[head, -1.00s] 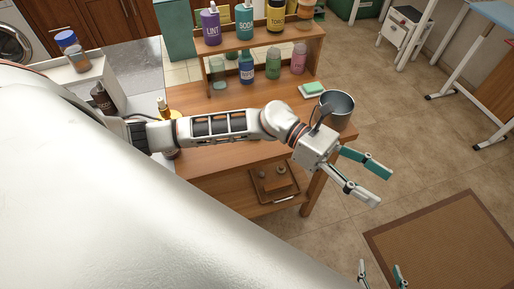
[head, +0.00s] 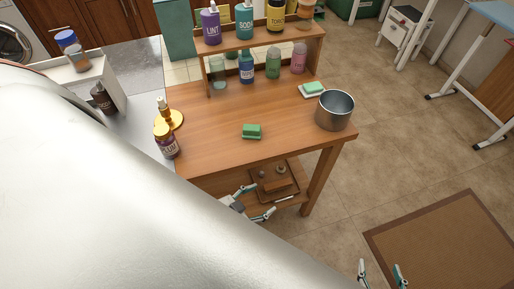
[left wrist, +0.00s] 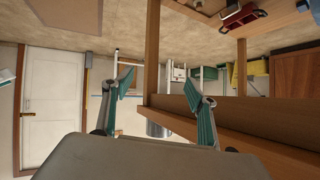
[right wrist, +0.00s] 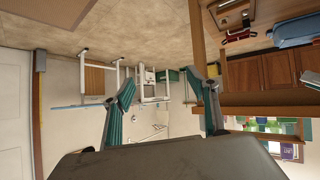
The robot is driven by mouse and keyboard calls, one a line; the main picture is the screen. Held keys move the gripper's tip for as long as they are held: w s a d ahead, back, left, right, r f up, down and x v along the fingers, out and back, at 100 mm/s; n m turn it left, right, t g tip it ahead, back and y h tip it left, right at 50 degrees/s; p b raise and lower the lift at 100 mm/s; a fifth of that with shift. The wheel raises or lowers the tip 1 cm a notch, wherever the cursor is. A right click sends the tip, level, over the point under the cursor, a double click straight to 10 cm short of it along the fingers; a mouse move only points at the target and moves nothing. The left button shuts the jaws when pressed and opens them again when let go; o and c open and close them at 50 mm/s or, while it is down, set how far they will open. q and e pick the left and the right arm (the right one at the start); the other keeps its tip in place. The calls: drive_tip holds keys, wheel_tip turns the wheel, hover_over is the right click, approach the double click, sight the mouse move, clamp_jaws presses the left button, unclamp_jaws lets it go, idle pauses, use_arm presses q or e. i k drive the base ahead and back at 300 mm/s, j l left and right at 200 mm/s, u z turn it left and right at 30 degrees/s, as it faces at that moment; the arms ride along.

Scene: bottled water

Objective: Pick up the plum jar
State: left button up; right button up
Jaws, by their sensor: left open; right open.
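The plum jar (head: 167,141), with a purple label, stands near the front left edge of the wooden table (head: 215,150) in the head view. My left gripper (head: 262,201) is open and empty, low in front of the table's front edge, to the right of the jar and apart from it. Its open fingers also show in the left wrist view (left wrist: 164,90). My right gripper (head: 380,267) is open and empty at the bottom right of the head view, far from the jar. The right wrist view (right wrist: 168,92) shows its spread fingers. Neither wrist view shows the jar.
A green sponge (head: 251,131) lies mid-table. A metal pot (head: 335,110) stands at the right corner. A shelf (head: 290,45) with several bottles is at the back.

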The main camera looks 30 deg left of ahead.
sight(169, 148)
drive_tip(key=u, duration=1.9)
